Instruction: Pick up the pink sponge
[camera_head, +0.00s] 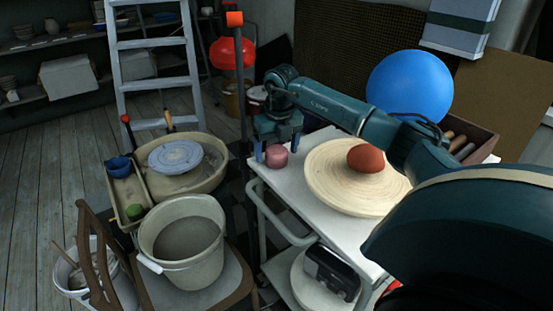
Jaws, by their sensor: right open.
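The pink sponge (277,157) is a small, short cylinder at the far left corner of the white cart top (322,218). My right arm reaches over the cart from the right. My right gripper (277,150) is open at the sponge, with one blue finger on the left and one on the right of it. A little gap seems to show beside the sponge, but I cannot tell whether a finger touches it. My left gripper is not in view.
A round wooden board (330,190) with a red-brown ball (366,158) lies right of the sponge, under my arm. A blue ball (410,85) and a brown box (480,138) are behind. A pottery wheel (175,157) and bucket (185,240) stand left of the cart.

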